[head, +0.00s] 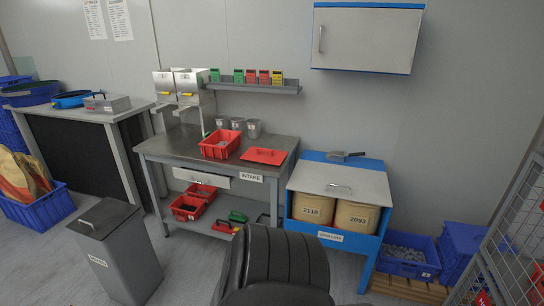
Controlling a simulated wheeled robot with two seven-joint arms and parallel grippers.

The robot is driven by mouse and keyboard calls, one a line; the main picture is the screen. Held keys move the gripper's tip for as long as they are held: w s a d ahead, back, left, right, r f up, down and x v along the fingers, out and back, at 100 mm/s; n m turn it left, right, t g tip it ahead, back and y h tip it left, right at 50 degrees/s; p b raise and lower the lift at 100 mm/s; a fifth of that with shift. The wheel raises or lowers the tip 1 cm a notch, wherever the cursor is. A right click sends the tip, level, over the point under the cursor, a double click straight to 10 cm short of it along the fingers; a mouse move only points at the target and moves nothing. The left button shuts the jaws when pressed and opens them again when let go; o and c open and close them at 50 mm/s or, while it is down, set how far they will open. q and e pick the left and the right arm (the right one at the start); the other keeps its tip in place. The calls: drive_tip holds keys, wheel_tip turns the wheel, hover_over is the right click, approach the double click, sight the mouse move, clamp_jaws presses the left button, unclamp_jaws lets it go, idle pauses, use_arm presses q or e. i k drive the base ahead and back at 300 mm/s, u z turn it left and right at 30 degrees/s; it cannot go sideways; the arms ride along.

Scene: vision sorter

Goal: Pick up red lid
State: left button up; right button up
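The red lid (264,156) lies flat on the grey intake table (200,163), near its right front edge. It looks like a thin red panel with a small raised handle on top. A red bin (212,152) stands just to its left on the same table, with something greyish inside. The lid is apart from the bin and nothing lies on it. Neither of my grippers is in view.
Several metal cups (253,129) stand behind the lid. A wall shelf (255,88) with coloured boxes hangs above. A blue cabinet (308,172) with two numbered drums stands right of the table. A grey bin (125,262) stands on the floor at left.

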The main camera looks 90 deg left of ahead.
sight(263, 155)
drive_tip(key=u, duration=3.5)
drive_tip(key=i, duration=1.65)
drive_tip(key=u, duration=0.05)
